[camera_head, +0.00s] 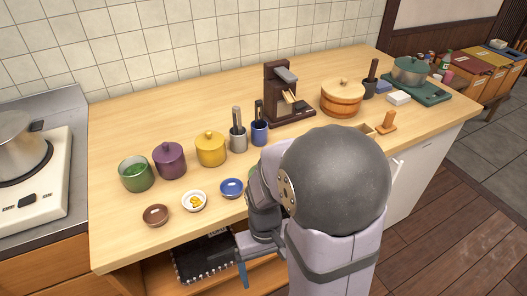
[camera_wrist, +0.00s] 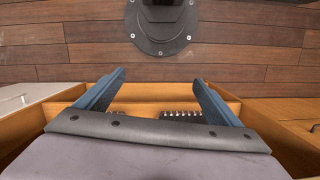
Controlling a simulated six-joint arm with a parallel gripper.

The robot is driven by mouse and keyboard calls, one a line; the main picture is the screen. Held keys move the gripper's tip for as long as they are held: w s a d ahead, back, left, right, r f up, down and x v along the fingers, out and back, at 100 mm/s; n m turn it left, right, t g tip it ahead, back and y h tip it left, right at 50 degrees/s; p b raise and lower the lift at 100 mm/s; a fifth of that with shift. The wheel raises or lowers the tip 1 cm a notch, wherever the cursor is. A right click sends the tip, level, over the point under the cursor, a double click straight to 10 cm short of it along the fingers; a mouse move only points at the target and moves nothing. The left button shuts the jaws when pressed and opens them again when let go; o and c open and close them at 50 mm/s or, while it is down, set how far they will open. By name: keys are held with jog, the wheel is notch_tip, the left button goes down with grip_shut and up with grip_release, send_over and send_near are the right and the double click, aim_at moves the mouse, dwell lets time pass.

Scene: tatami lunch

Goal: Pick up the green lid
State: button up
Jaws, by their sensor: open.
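A green pot (camera_head: 136,174) stands open at the left of the counter, with its inside showing and no lid on it. I cannot make out a whole green lid in either view; a small bit of green shows at the edge of my arm in the head view, and my arm may hide more. My gripper (camera_head: 241,262) is in front of the counter, below its top. In the wrist view my gripper (camera_wrist: 159,76) is open with nothing between its two blue fingers.
A purple lidded pot (camera_head: 170,160) and a yellow lidded pot (camera_head: 210,149) stand right of the green pot. Small bowls, including a blue bowl (camera_head: 231,188), line the front. A coffee-machine-like stand (camera_head: 282,90) and wooden tub (camera_head: 342,98) are behind. Dark items (camera_head: 203,257) lie on a low shelf.

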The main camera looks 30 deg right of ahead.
notch_tip(320, 180, up, 10)
jog(key=w+d+p, duration=0.2)
jog(key=w+p, duration=0.1)
jog(key=p, duration=0.6)
jog(key=shift+t, duration=0.3)
jog(key=w+d+r+p, duration=0.1)
jog(key=w+r+p, duration=0.1)
jog(key=w+p, duration=0.1)
jog(key=w+d+r+p, duration=0.2)
jog(key=w+r+p, duration=0.1)
jog(key=w+p, duration=0.1)
jog(key=w+d+r+p, duration=0.2)
jog(key=w+p, duration=0.2)
jog(key=shift+w+d+r, duration=0.1)
jog(key=shift+w+r, duration=0.1)
jog(key=shift+w, duration=0.15)
jog(key=w+r, duration=0.1)
jog(key=w, duration=0.1)
jog(key=w+d+r+n+t, duration=0.1)
jog(key=w, duration=0.1)
jog(key=w+d+r+n, duration=0.1)
jog(key=w, duration=0.1)
jog(key=shift+w, duration=0.4)
jog(key=shift+n, duration=0.6)
jog(key=shift+s+a+n, duration=0.1)
jog(key=shift+n, duration=0.7)
